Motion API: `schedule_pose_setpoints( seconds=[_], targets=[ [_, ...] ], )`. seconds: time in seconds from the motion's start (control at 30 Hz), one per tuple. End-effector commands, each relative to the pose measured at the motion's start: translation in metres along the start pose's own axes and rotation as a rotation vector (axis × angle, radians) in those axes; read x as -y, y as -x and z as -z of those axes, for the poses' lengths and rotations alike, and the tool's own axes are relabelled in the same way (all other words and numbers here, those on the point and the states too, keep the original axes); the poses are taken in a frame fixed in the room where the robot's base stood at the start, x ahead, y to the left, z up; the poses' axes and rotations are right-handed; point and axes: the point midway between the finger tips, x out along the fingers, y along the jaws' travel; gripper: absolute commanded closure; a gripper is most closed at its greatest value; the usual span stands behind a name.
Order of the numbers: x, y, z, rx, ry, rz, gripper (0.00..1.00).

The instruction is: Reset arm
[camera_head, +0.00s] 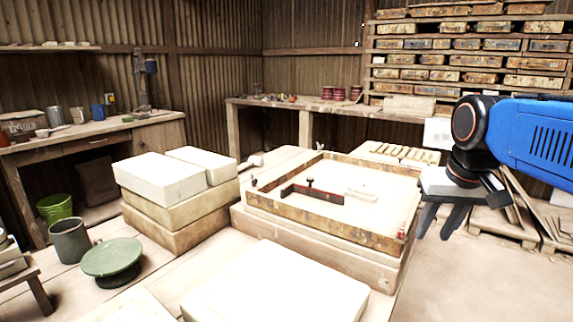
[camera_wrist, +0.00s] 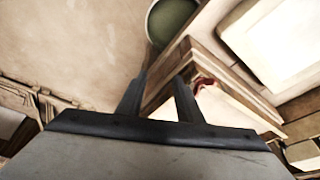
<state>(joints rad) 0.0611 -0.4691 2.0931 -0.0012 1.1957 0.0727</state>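My gripper (camera_head: 436,226) hangs at the right of the head view, at the end of my blue arm, just right of the wooden tray (camera_head: 330,218) on the table. Its two dark fingers point down and stand apart with nothing between them. In the wrist view my gripper (camera_wrist: 158,88) also shows two separated fingers, with a tray corner and a small red thing (camera_wrist: 205,84) beyond them. It touches nothing that I can see.
The tray holds a dark red divider (camera_head: 312,191) and a small pale block (camera_head: 361,192). White blocks (camera_head: 160,180), a green round turntable (camera_head: 111,257) and a grey cup (camera_head: 70,240) are left. Shelves (camera_head: 465,50) stand behind. The floor at right front is clear.

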Motion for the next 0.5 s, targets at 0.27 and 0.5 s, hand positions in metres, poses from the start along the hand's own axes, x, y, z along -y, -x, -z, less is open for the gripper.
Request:
schedule_pose_setpoints(
  seconds=[0.27,0.5],
  targets=[
    [0.003,-0.051,-0.1,-0.051,0.076,0.015,0.67],
    [0.002,-0.09,-0.158,-0.084,0.121,0.024,0.67]
  ],
)
